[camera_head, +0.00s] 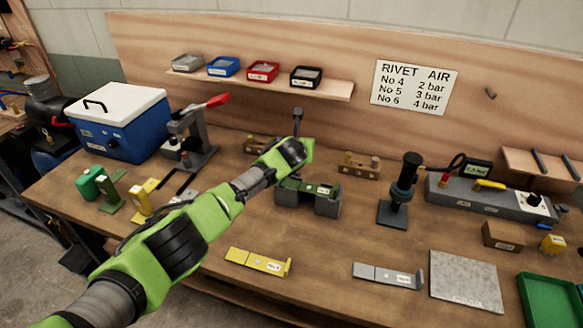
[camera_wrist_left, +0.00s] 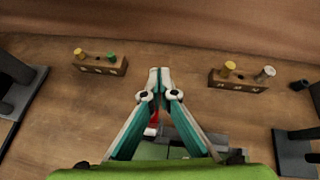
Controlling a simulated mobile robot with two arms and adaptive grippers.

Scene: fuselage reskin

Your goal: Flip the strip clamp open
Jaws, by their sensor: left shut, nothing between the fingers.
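My left gripper (camera_head: 290,153) reaches in from the left over the bench, above and behind the grey fixture (camera_head: 327,207) with a green strip (camera_head: 322,189) on top. Its fingers are hidden behind the hand in the head view. In the left wrist view its fingertips (camera_wrist_left: 159,75) meet, with nothing between them. A grey upright post (camera_head: 298,122) with a dark top rises behind the hand; its lower part is hidden, so I cannot tell whether it is part of the strip clamp. A small red part (camera_wrist_left: 153,120) shows beneath the fingers. My right gripper is out of view.
Wooden blocks with coloured pegs (camera_wrist_left: 101,64) (camera_wrist_left: 239,82) stand behind the fixture. A blue cooler (camera_head: 120,130) and a red-handled press (camera_head: 190,135) stand left, a black stand (camera_head: 393,213) right. Yellow (camera_head: 258,262) and grey (camera_head: 388,275) brackets lie in front.

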